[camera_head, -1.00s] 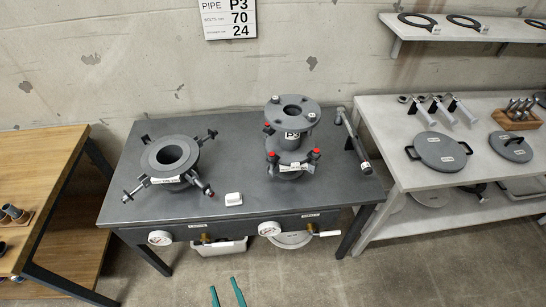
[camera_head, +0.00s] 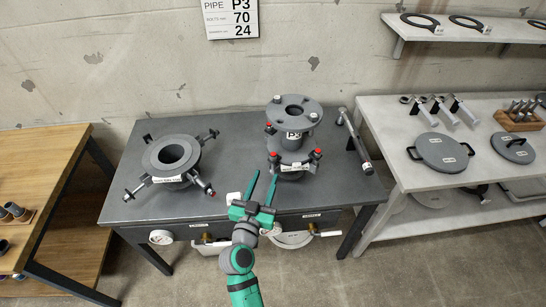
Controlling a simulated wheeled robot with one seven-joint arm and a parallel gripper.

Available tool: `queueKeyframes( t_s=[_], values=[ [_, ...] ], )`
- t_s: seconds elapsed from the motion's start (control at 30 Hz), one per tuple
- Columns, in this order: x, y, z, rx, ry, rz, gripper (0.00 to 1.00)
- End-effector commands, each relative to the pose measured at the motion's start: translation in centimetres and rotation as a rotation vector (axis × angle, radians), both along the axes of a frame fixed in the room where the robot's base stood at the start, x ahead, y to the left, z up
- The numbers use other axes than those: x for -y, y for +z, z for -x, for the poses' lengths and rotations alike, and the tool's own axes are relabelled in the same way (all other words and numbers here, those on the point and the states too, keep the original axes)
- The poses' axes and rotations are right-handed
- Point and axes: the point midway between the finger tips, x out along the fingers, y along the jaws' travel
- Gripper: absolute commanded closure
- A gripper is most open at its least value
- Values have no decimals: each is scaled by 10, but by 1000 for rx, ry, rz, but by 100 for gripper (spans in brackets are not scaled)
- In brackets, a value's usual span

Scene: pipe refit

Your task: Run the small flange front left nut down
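The right-hand flange assembly (camera_head: 291,163) stands on the dark table, with the spool marked P3 (camera_head: 294,136) upright on it. I take it for the small flange; its label is too small to read surely. Its front left nut (camera_head: 273,155) is a red-topped piece at the flange's left front edge. Another red-topped nut (camera_head: 318,152) sits at the front right. My gripper (camera_head: 265,174) is open and empty, with its green fingers pointing at the flange. The tips are just in front of and left of the front left nut, apart from it in the picture; their height is unclear.
A wider flange (camera_head: 171,158) with swing bolts stands at the left of the table (camera_head: 228,140). A bar-shaped tool (camera_head: 354,141) lies at the right end. Gauges and valves line the front.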

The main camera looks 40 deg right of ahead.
Motion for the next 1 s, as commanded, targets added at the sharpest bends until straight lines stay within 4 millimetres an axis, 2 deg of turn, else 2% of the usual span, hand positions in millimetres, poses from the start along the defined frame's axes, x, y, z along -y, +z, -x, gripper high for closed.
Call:
queueKeyframes(
  t_s=[0.6,1.0],
  values=[
    [73,0,-56,0,0,0,62],
    [82,0,-64,-1,2,-1,62]
  ],
)
